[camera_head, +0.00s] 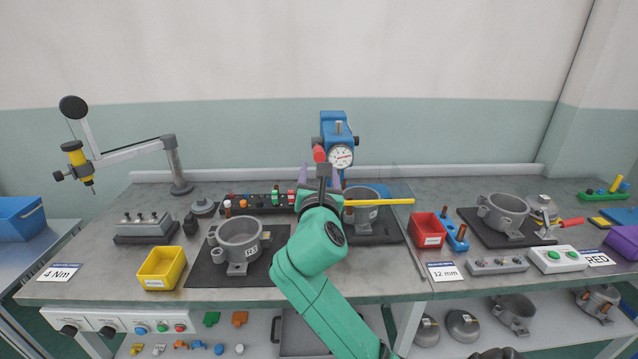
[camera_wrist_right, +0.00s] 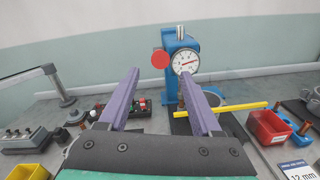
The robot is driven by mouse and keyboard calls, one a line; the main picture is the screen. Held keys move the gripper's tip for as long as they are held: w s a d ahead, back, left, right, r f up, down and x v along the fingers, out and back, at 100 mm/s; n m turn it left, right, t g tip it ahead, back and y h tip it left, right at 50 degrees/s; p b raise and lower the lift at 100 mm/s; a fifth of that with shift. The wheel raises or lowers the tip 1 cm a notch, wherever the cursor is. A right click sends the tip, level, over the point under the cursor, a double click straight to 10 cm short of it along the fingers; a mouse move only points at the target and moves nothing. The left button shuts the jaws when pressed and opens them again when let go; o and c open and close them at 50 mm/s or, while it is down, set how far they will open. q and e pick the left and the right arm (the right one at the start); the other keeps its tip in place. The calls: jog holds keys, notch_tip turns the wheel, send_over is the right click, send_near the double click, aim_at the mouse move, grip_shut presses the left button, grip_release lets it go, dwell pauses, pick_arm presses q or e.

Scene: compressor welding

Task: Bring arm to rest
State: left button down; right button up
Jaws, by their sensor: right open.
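My right arm (camera_head: 318,262), green, reaches up from the bottom of the head view over the middle of the workbench. Its gripper (camera_head: 320,177) is partly hidden behind the wrist, with purple fingers in front of the blue gauge stand. In the right wrist view the gripper (camera_wrist_right: 160,76) has its two purple fingers wide apart with nothing between them. The blue stand with a round dial gauge (camera_wrist_right: 186,62) is beyond the fingers; it also shows in the head view (camera_head: 341,156). My left gripper is not in view.
Grey housings stand on dark mats at left (camera_head: 238,240), centre (camera_head: 360,212) and right (camera_head: 503,212). A yellow bar (camera_head: 385,202) sticks out beside the wrist. A yellow bin (camera_head: 162,268) and red bin (camera_head: 427,230) stand on the workbench (camera_head: 105,290). A jointed tool arm (camera_head: 130,153) rises at left.

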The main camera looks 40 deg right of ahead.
jog(key=shift+v, duration=1.15)
